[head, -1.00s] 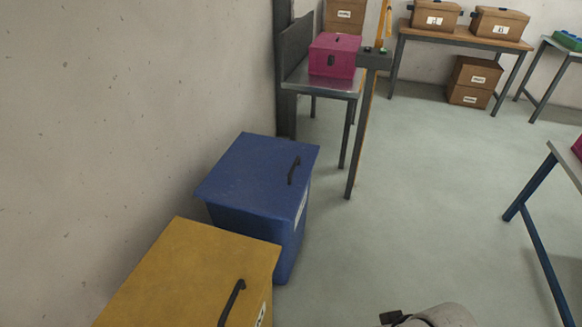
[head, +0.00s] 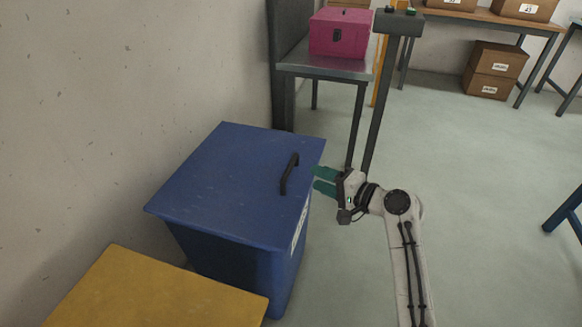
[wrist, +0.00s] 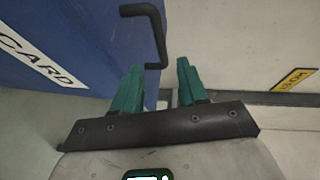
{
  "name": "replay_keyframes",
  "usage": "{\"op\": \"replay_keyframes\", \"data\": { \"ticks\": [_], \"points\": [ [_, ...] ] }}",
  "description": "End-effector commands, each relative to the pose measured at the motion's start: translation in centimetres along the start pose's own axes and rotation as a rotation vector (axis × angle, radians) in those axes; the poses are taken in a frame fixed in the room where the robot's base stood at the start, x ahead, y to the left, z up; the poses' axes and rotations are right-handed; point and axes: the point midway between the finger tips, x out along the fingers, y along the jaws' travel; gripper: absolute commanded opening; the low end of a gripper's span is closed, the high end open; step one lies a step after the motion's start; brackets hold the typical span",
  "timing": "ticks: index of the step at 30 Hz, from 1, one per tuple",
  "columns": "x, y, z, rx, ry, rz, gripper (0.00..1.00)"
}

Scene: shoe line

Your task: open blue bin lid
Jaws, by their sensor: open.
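The blue bin (head: 235,240) stands against the wall, with its flat blue lid (head: 225,170) shut. A black bar handle (head: 289,174) is fixed on the lid near its right edge. My gripper (head: 317,180) is open, with green fingers pointing left toward the handle, just right of the lid's edge and apart from the handle. In the wrist view my gripper (wrist: 159,80) has its two green fingers spread, and the black handle (wrist: 152,30) shows ahead, its near end close to the gap between the fingertips. Nothing is between the fingers.
A yellow bin (head: 160,295) stands in front of the blue bin, close to it. A metal table (head: 325,66) with a pink box (head: 338,35) is behind. Cardboard boxes (head: 494,70) sit farther back. The floor (head: 480,170) on the right is clear.

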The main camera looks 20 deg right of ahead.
Motion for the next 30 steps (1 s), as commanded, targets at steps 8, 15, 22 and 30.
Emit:
{"op": "replay_keyframes", "data": {
  "ticks": [8, 15, 22, 30],
  "points": [
    [4.3, 0.1, 0.2, -0.002, -0.005, 0.001, 0.42],
    [8.3, 0.1, 0.2, -0.004, -0.003, 0.002, 0.42],
    [10.2, 0.0, 0.2, -0.004, -0.002, 0.002, 0.42],
    [10.4, 0.0, 0.1, -0.004, -0.002, 0.003, 0.42]
  ]
}}
